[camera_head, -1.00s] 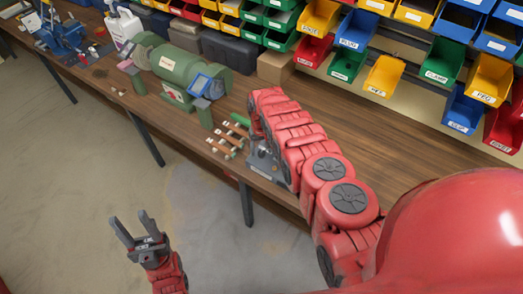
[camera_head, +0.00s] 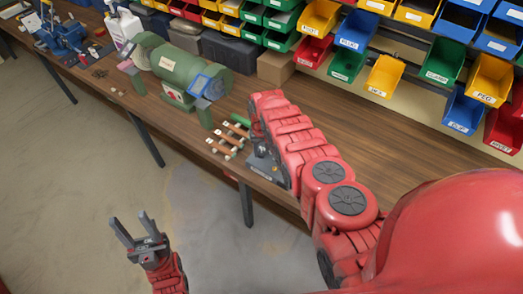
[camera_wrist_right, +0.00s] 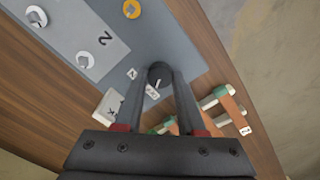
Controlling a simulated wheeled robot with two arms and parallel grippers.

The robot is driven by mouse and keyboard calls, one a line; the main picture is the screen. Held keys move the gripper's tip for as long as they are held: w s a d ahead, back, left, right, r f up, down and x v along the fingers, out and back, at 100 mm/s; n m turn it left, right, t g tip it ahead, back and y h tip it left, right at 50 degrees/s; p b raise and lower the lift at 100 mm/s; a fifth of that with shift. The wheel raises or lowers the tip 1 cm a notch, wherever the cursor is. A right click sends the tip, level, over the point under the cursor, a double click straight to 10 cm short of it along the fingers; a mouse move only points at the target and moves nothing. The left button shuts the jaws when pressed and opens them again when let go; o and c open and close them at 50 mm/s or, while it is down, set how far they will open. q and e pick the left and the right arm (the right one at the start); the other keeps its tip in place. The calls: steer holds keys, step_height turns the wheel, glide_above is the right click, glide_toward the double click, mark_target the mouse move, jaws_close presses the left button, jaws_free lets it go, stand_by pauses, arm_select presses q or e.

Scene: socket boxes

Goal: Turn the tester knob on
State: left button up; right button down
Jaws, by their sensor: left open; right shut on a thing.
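The tester is a grey panel (camera_wrist_right: 150,40) on the wooden bench, seen close in the right wrist view. A dark round knob (camera_wrist_right: 160,72) stands on it. My right gripper (camera_wrist_right: 160,82) is shut on this knob, one finger on each side. A small white label (camera_wrist_right: 152,92) shows between the fingers, its text too small to read. In the head view the tester's base (camera_head: 263,169) shows partly, and my right arm hides the knob. My left gripper (camera_head: 131,225) is open and empty, over the floor in front of the bench.
A green machine (camera_head: 180,70) stands further left. A cardboard box (camera_head: 275,67) and rows of coloured bins (camera_head: 385,75) are behind. The bench (camera_head: 400,135) right of my arm is clear.

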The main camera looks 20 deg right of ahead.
steer(key=m, duration=0.3)
steer(key=shift+a, duration=0.1)
steer(key=shift+f+m+b, duration=0.15)
steer(key=shift+m+b, duration=0.5)
steer(key=shift+m, duration=0.25)
steer(key=m+b, duration=0.2)
steer(key=m, duration=0.2)
steer(key=shift+w+b, duration=0.1)
steer(key=shift+b, duration=0.2)
steer(key=shift+m+b, duration=0.75)
steer(key=shift+m, duration=0.85)
steer(key=c, duration=0.5)
jaws_free()
